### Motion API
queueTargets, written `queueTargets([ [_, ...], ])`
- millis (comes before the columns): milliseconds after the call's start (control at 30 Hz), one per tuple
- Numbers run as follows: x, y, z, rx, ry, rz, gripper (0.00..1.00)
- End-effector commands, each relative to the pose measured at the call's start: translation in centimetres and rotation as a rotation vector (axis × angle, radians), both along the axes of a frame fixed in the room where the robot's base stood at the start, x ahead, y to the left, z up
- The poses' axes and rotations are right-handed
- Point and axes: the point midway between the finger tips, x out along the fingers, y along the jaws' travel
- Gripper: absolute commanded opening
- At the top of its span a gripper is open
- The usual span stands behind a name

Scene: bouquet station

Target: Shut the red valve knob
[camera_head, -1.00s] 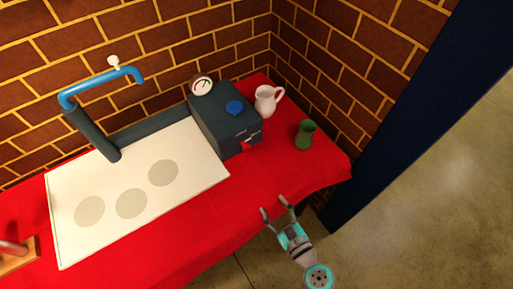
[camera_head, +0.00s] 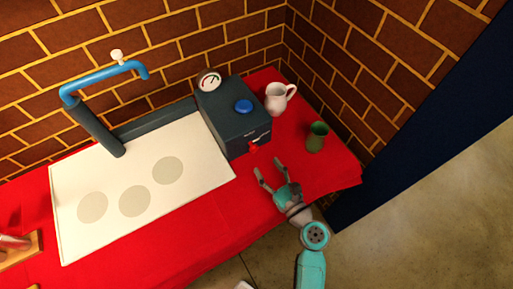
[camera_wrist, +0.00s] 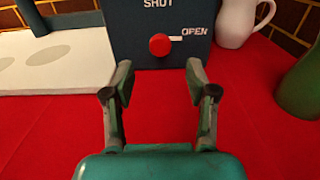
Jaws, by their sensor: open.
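The red valve knob (camera_wrist: 160,45) is on the front face of a dark box (camera_head: 232,133). In the wrist view its pale pointer points right to the word OPEN; the word SHUT stands above the knob. The knob also shows in the head view (camera_head: 254,148), low on the box's front. My gripper (camera_head: 268,174) is open and empty, in front of the box and apart from the knob. In the wrist view the knob shows beyond and between the two fingertips (camera_wrist: 160,78).
A blue knob (camera_head: 243,106) and a gauge (camera_head: 209,81) are on the box. A white pitcher (camera_head: 277,99) and a green vase (camera_head: 316,137) stand to its right. A white board (camera_head: 100,180) and blue pipe (camera_head: 105,78) are left. Red cloth before the box is clear.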

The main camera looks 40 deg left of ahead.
Motion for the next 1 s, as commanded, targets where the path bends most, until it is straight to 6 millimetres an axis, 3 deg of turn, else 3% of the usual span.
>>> queueTargets([
  [200, 1.5, 3.8, 0.0, 0.001, -0.001, 0.003, 0.57],
  [400, 2.6, 6.2, 0.0, -0.001, -0.002, 0.0, 0.57],
  [867, 3.0, 7.2, 0.0, 0.0, -0.001, -0.001, 0.57],
  [1000, 3.0, 7.2, 0.0, 0.0, -0.001, -0.001, 0.25],
])
